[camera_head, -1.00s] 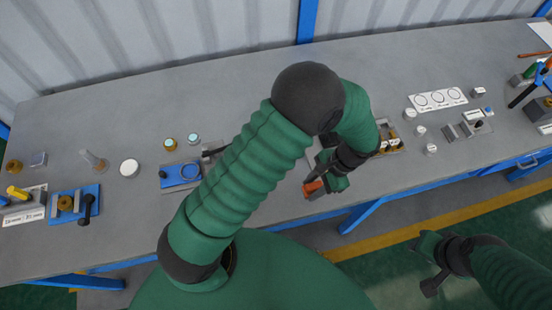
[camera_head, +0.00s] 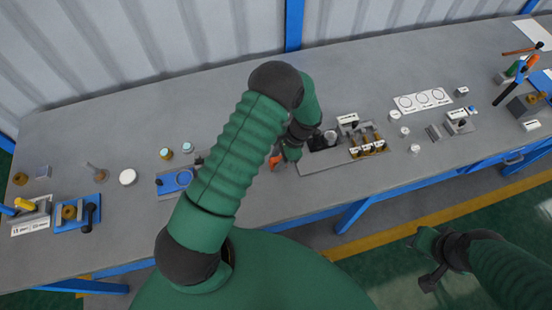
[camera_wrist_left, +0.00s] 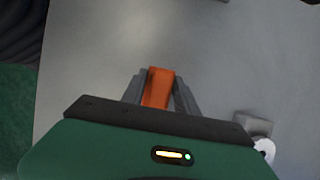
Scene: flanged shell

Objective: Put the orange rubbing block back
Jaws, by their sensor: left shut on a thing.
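The orange rubbing block (camera_wrist_left: 158,88) is between the two grey fingers of my left gripper (camera_wrist_left: 160,92) in the left wrist view. The gripper is shut on it, above the grey bench top. In the head view a small orange part of the block (camera_head: 275,161) shows beside my left gripper (camera_head: 280,160), just left of a grey tray (camera_head: 312,166). My green forearm hides the bench behind it. My right gripper (camera_head: 430,278) is at the lower right, off the bench's front edge; its finger opening is too small to judge.
The tray holds a dark compartment and several wooden-handled tools (camera_head: 367,146). A blue plate with a ring (camera_head: 178,181) lies left of my arm. A white card with circles (camera_head: 422,100) lies to the right. Bare bench (camera_head: 240,200) lies near the front edge.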

